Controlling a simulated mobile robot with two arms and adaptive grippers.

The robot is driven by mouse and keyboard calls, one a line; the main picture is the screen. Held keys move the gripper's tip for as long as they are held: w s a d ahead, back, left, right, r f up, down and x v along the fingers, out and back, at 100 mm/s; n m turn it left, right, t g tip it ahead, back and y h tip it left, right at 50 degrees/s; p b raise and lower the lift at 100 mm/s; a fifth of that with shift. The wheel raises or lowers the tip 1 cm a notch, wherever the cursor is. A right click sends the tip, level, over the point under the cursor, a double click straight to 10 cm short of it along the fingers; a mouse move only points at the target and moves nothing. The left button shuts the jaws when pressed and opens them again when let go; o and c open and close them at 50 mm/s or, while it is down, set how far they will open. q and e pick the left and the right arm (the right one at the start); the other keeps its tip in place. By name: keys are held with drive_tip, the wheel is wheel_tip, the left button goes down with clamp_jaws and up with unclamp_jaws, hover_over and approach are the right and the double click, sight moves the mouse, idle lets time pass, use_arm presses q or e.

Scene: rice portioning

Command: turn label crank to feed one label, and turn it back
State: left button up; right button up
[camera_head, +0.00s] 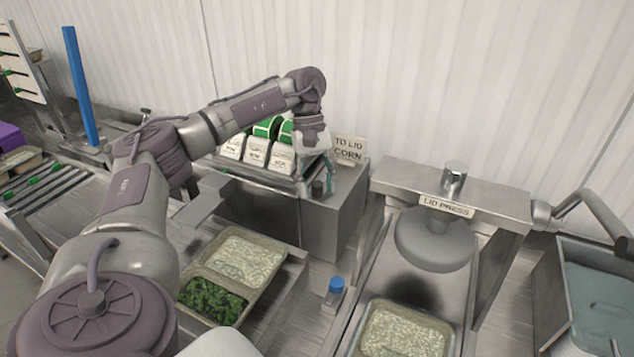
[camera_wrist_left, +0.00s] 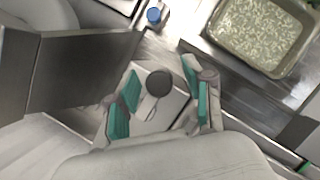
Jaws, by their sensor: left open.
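The label station is a grey metal box (camera_head: 338,222) with green label rolls (camera_head: 267,127) and white printed label fronts (camera_head: 256,152) on top. My left gripper (camera_head: 318,186) points down at the right end of the label row. In the left wrist view, the crank shows as a dark round knob (camera_wrist_left: 160,83) on a short light arm (camera_wrist_left: 150,108). The open teal-padded fingers of my left gripper (camera_wrist_left: 164,98) stand on either side of the knob, with gaps visible. In the head view the gripper hides the crank. My right gripper is out of view.
A "TO LID CORN" sign (camera_head: 348,150) stands just behind the gripper. A rice tray (camera_head: 284,256) and greens (camera_head: 212,298) lie in front. A blue-capped bottle (camera_head: 337,286) stands between them and the lid press (camera_head: 433,240). A grey bin (camera_head: 565,290) is at right.

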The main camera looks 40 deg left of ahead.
use_arm(q)
drive_tip(key=shift+w+f, duration=0.1)
clamp_jaws()
